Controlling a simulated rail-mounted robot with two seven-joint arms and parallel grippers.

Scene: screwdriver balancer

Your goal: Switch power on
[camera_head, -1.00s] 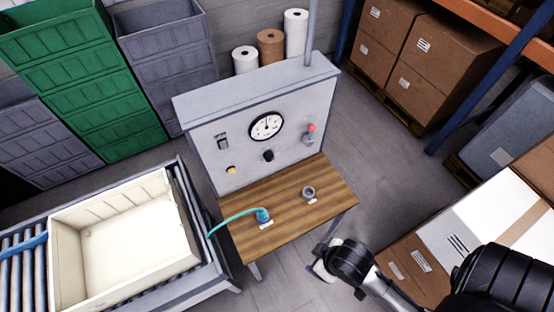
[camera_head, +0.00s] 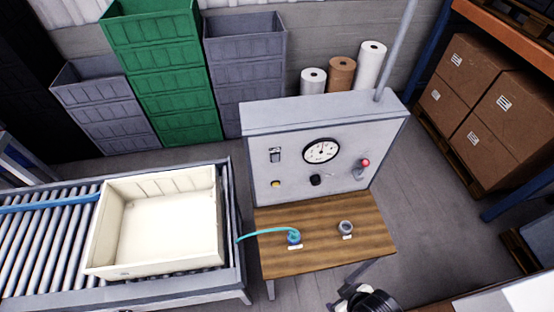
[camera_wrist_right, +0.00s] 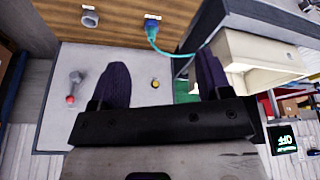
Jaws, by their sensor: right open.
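A grey control panel (camera_head: 290,180) stands at the back of a small wooden table. It carries a small dark switch (camera_head: 275,155) at upper left, a round gauge (camera_head: 321,151), a yellow button (camera_head: 276,184), a black knob (camera_head: 315,180) and a red-tipped lever (camera_head: 362,169). My right gripper (camera_head: 362,298) shows only partly at the bottom edge, in front of the table. In the right wrist view its two dark fingers (camera_wrist_right: 163,82) are apart with nothing between them. That view shows the yellow button (camera_wrist_right: 155,84) and lever (camera_wrist_right: 73,88); the switch is not visible there. My left gripper is not in view.
The wooden table (camera_head: 320,250) holds a blue connector (camera_head: 294,237) with a teal hose and a grey ring-shaped fitting (camera_head: 345,228). A cream bin (camera_head: 160,225) sits on a roller conveyor left of the table. Cardboard boxes (camera_head: 490,105) stand at right. Floor beside the table is clear.

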